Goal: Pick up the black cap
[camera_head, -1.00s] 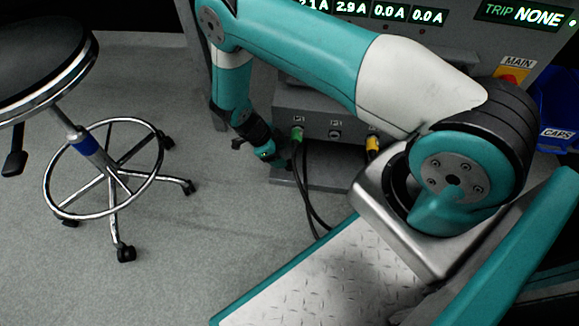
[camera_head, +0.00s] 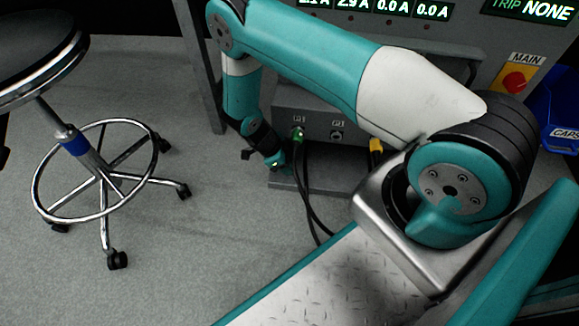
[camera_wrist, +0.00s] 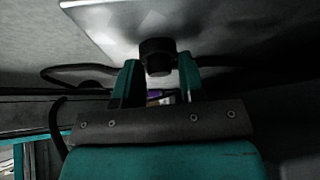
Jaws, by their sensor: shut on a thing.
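The black cap (camera_wrist: 157,52) is a short dark cylinder at the top middle of the wrist view. It sits between the two teal fingertips of my gripper (camera_wrist: 158,72), which is shut on it. A pale metal surface lies directly behind the cap, and I cannot tell whether the cap touches it. In the head view my gripper (camera_head: 272,163) is low, beside the base of the grey cabinet. The cap cannot be made out there.
The grey connector box (camera_head: 318,130) has a green plug (camera_head: 298,134) and a yellow plug (camera_head: 376,146) with hanging black cables (camera_head: 308,190). A wheeled stool (camera_head: 75,150) stands left. A blue bin (camera_head: 560,115) marked CAPS is at far right. Floor between is clear.

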